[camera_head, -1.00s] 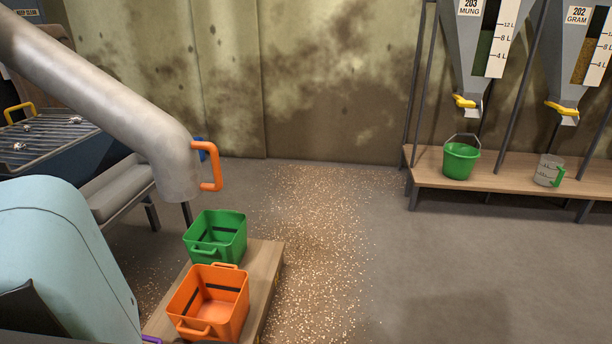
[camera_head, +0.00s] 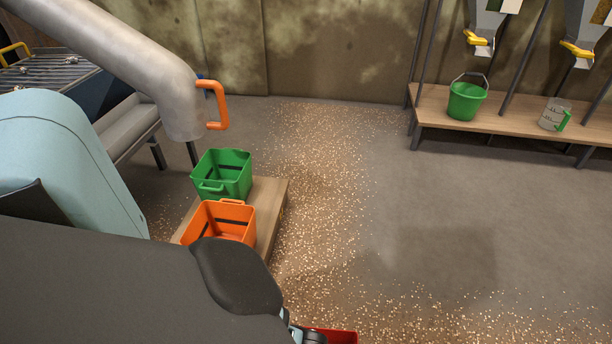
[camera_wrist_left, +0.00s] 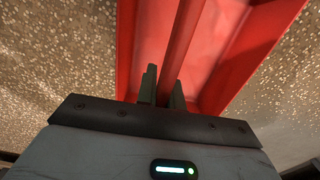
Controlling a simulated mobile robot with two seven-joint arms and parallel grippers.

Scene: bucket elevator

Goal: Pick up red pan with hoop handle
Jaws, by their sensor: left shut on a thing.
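My left gripper (camera_wrist_left: 163,92) is shut on the hoop handle (camera_wrist_left: 182,40) of a red pan, with one finger on each side of the red bar. The red pan (camera_wrist_left: 235,50) fills the top middle of the left wrist view, and its far end is cut off. In the head view only a red piece of the pan (camera_head: 337,336) shows at the bottom edge, beside the tip of my left arm. My right gripper is not in view.
Spilled grain (camera_head: 315,190) covers the floor. An orange bin (camera_head: 228,221) and a green bin (camera_head: 222,175) stand on a low wooden platform (camera_head: 266,199) at left. A wooden shelf (camera_head: 430,103) at right holds a green bucket (camera_head: 466,102) and a clear jug (camera_head: 550,115).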

